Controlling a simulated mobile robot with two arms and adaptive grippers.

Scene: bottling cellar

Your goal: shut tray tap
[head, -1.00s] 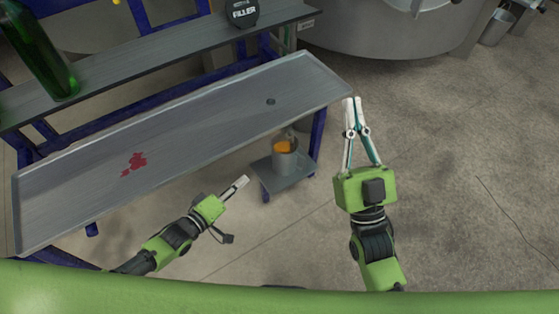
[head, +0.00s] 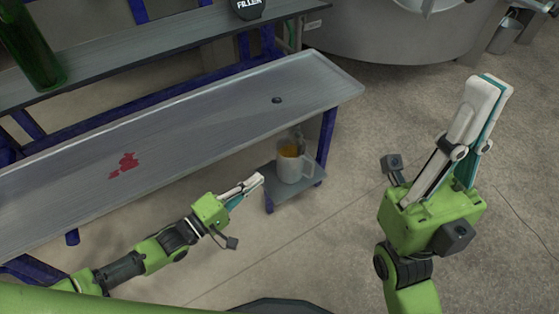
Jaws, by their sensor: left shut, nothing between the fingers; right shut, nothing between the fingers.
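The long metal tray (head: 215,110) slopes across the view, with a dark drain hole (head: 277,100) near its right end. The tap (head: 297,133) shows only as a small metal piece under the tray's front edge, above a white mug; its handle position is too small to tell. The mug (head: 291,165) holds orange-brown liquid and stands on a small shelf (head: 296,193). My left gripper (head: 257,183) is shut and empty, just left of the mug; I cannot tell whether it touches. My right gripper (head: 497,88) is shut and empty, raised well to the right of the tray.
A red spill (head: 124,166) lies on the tray. Blue frame legs (head: 326,140) stand beside the mug. A large steel vat (head: 385,30) is behind.

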